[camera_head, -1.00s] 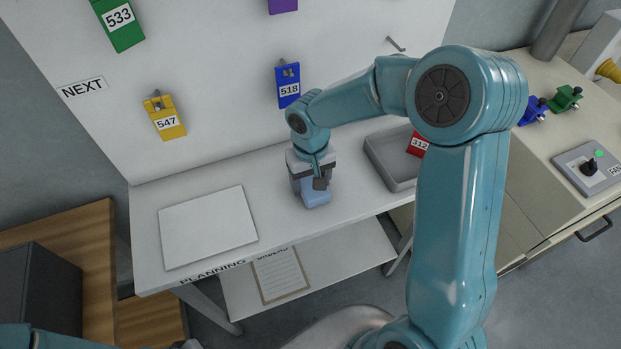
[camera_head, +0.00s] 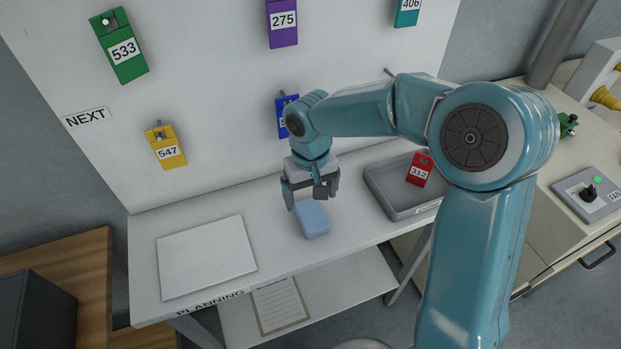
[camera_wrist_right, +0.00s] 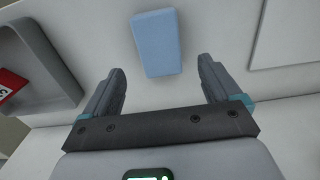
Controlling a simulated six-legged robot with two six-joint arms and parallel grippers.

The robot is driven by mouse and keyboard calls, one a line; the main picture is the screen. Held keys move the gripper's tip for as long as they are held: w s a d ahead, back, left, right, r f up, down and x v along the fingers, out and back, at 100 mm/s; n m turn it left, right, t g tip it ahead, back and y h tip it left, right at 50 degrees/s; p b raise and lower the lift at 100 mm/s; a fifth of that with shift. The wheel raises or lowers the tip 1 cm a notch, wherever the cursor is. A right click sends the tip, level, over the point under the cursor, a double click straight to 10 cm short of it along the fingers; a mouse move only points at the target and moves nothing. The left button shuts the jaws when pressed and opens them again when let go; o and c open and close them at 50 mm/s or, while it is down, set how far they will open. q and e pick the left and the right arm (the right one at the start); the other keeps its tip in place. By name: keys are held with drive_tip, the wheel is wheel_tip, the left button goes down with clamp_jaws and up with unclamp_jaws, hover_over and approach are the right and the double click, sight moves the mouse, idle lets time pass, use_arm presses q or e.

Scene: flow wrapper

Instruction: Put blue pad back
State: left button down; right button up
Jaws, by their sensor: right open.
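The light blue pad (camera_head: 312,219) lies flat on the white planning table (camera_head: 280,250), between the white sheet and the grey tray. My right gripper (camera_head: 312,200) is open and empty, just above and behind the pad in the head view. In the right wrist view the pad (camera_wrist_right: 158,43) lies ahead of the two spread fingers (camera_wrist_right: 160,85), apart from them. My left gripper is not in view.
A grey tray (camera_head: 385,195) with a red tag 312 (camera_head: 420,169) stands right of the pad. A white sheet (camera_head: 207,256) lies to the left. Tags hang on the board behind, including blue (camera_head: 282,122), yellow (camera_head: 165,147) and green (camera_head: 119,47).

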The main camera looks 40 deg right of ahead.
sight(311, 211)
wheel_tip(311, 211, up, 6)
drive_tip(key=shift+f, duration=0.15)
drive_tip(key=shift+w, duration=0.1)
idle(0.5)
